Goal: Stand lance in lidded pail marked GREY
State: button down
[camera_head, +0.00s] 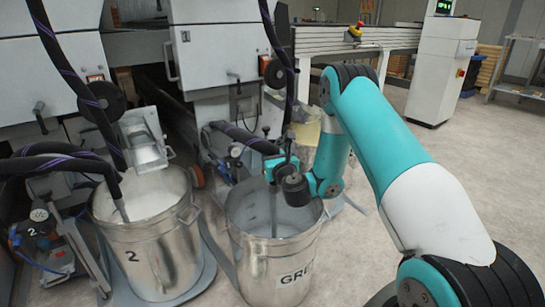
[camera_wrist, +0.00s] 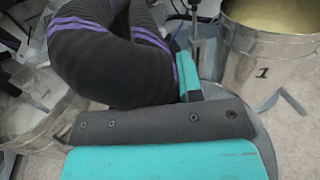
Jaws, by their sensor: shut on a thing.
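My gripper (camera_head: 281,168) is over this pail's far rim, shut on the lance. The lance (camera_head: 273,212) hangs roughly upright, its thin rod reaching down within the pail's mouth. Whether its tip touches anything is hidden.
A pail marked 2 (camera_head: 150,255) with white contents stands left, another hose's lance in it. A pail marked 1 (camera_wrist: 262,70) with yellowish contents shows in the wrist view. The coater machine (camera_head: 215,40) stands close behind.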

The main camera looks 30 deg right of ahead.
notch_tip(320, 180, down, 7)
jog(key=b, duration=0.6)
jog(key=shift+f+b, duration=0.25)
jog(key=shift+b, duration=0.05)
jog(key=shift+f+b, duration=0.85)
jog(key=c, duration=0.7)
grip_release()
jog(key=shift+f, duration=0.1)
